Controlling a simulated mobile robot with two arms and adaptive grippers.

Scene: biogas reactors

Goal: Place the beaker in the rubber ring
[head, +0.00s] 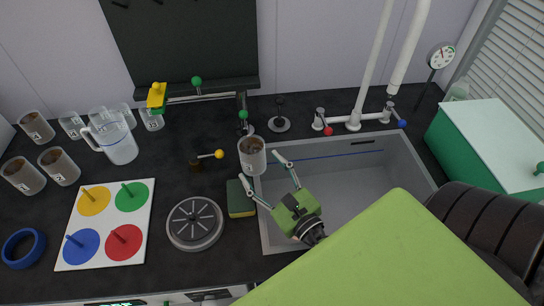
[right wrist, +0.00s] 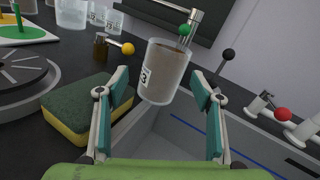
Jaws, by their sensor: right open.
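A beaker with brown contents (head: 252,158) is at the left back corner of the sink. In the right wrist view the beaker (right wrist: 163,75) shows a number label and looks tilted. My right gripper (head: 261,167) is open, its two fingers on either side of the beaker's lower part in the picture. In the right wrist view gaps show between the beaker and both fingers of the gripper (right wrist: 160,88). Whether the beaker rests on the sink's edge cannot be told. A blue rubber ring (head: 8,252) lies at the far left of the counter. My left gripper is not in view.
A sponge (head: 240,200) lies left of the sink (head: 345,190). A round grey plate device (head: 194,224) and a board with coloured discs (head: 144,228) stand between sink and ring. Several other beakers and a jug (head: 118,145) stand at the left. Taps are behind the sink.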

